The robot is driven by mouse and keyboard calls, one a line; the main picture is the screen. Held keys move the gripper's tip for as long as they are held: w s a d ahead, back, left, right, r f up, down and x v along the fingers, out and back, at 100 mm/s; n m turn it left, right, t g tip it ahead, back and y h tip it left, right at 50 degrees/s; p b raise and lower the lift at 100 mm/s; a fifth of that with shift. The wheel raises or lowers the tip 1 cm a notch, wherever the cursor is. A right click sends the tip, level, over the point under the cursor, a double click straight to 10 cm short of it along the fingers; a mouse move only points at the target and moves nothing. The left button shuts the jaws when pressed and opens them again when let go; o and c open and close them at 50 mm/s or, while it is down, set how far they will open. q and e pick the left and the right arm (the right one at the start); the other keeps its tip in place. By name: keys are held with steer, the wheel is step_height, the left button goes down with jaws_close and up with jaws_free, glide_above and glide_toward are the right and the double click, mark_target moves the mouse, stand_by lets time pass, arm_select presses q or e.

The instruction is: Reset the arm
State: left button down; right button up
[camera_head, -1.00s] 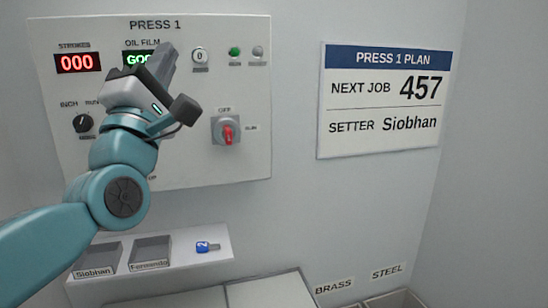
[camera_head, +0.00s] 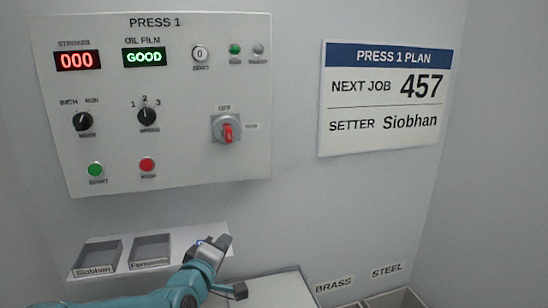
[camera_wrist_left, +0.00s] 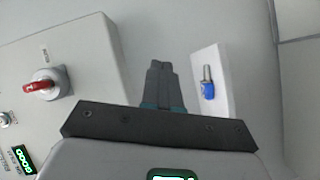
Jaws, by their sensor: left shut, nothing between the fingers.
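My left gripper (camera_head: 222,243) is low in the head view, in front of the right end of the white shelf. In the left wrist view its fingers (camera_wrist_left: 160,72) are together with nothing between them. A key with a blue tag (camera_wrist_left: 207,84) lies on the shelf (camera_wrist_left: 211,62), to the right of the fingers and apart from them in the wrist view. In the head view my gripper mostly covers this key. My right gripper is in neither view.
The PRESS 1 panel (camera_head: 190,165) carries a red-handled switch (camera_head: 227,129), knobs and buttons. STROKES shows 000 and OIL FILM shows GOOD. Trays marked Siobhan (camera_head: 98,257) and Fernando (camera_head: 151,250) sit on the shelf. A plan board (camera_head: 384,100) hangs right. BRASS and STEEL bins stand lower right.

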arm_select(q)
steer(key=s+a+f+m+g, duration=0.1)
steer(key=s+f+m+g, duration=0.45)
steer(key=f, duration=0.95)
steer(key=s+f+n+g, duration=0.1)
steer(key=s+f+g, duration=0.2)
steer(key=s+f, duration=0.95)
steer(key=s+f+m+g, duration=0.4)
steer(key=s+f+g, duration=0.3)
steer(key=s+f, duration=0.7)
steer(key=s, duration=0.4)
steer(key=shift+s+d, duration=0.15)
steer(key=shift+d, duration=0.2)
